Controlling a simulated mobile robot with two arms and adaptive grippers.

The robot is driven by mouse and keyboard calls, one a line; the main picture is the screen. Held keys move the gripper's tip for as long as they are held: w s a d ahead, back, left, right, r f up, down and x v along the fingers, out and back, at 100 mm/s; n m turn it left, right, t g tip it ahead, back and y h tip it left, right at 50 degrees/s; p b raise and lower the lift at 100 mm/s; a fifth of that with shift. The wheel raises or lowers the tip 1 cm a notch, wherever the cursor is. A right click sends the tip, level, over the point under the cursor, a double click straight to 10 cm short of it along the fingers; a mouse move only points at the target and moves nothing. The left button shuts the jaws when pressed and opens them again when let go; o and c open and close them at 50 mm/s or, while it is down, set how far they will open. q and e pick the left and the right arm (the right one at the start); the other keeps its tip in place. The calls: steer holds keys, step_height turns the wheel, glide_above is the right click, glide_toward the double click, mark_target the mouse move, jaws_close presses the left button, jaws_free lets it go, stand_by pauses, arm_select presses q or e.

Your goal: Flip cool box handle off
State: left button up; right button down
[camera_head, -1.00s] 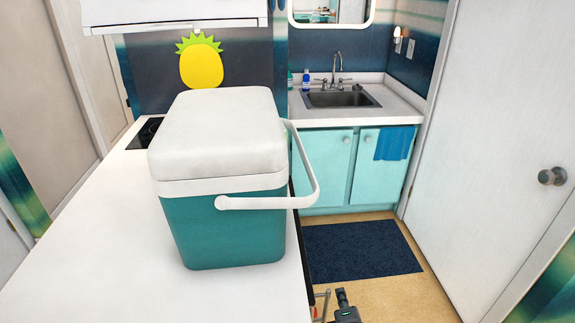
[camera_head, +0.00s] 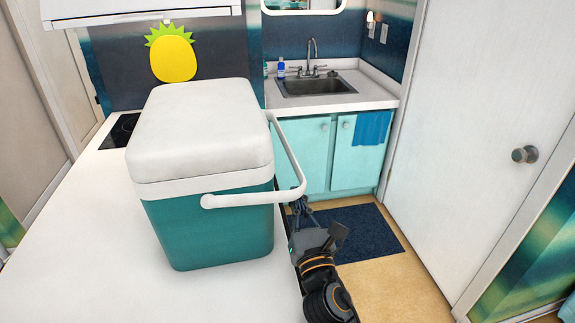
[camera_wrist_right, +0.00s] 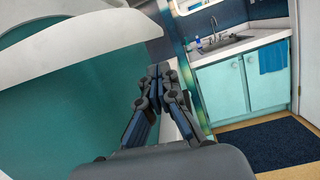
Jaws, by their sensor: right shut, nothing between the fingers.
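The cool box (camera_head: 205,228) stands upright on the white counter, with a teal body and a closed white lid (camera_head: 200,125). Its white handle (camera_head: 288,155) sticks out to the right of the box, roughly level with the lower edge of the lid. My right gripper (camera_head: 300,208) is just below the front right bend of the handle, beside the box, shut and empty. Whether it touches the handle cannot be told. In the right wrist view its closed fingers (camera_wrist_right: 158,75) point forward beside the teal side of the box (camera_wrist_right: 75,110). My left gripper is not in view.
The white counter (camera_head: 100,270) is clear in front of the box. A dark cooktop (camera_head: 120,130) lies behind it on the left. The sink (camera_head: 315,85) with teal cabinets (camera_head: 355,165), a navy mat (camera_head: 355,235) and a white door (camera_head: 465,130) are to the right.

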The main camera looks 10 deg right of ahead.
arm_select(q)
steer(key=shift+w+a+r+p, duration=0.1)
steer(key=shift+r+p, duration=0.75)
arm_select(e)
steer(key=x, duration=1)
